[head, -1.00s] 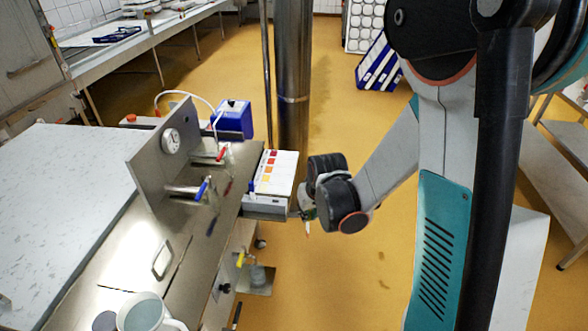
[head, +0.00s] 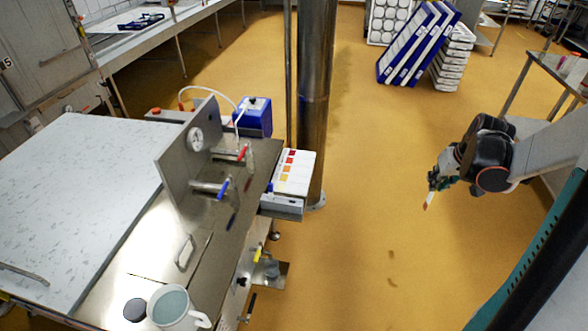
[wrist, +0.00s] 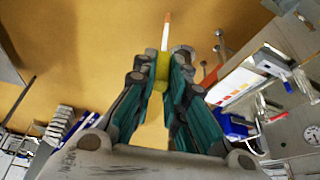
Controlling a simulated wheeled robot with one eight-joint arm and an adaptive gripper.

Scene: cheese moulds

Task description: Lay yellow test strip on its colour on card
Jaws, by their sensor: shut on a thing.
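My gripper (head: 434,182) hangs over open floor at the right of the head view, well apart from the card. It is shut on the test strip (head: 428,201), which is thin and pale. In the wrist view the strip (wrist: 165,35) sticks out past the fingertips of my gripper (wrist: 162,72), with an orange end and a yellow part between the fingers. The colour card (head: 283,183), white with red, orange and yellow patches, lies on a small shelf at the end of the steel bench. The card also shows at the right of the wrist view (wrist: 229,98).
The steel bench (head: 150,255) carries a gauge panel (head: 188,150) with red and blue handled valves, a blue box (head: 256,118) and a white jug (head: 172,305). A steel column (head: 316,90) stands just behind the card. The floor between card and gripper is clear.

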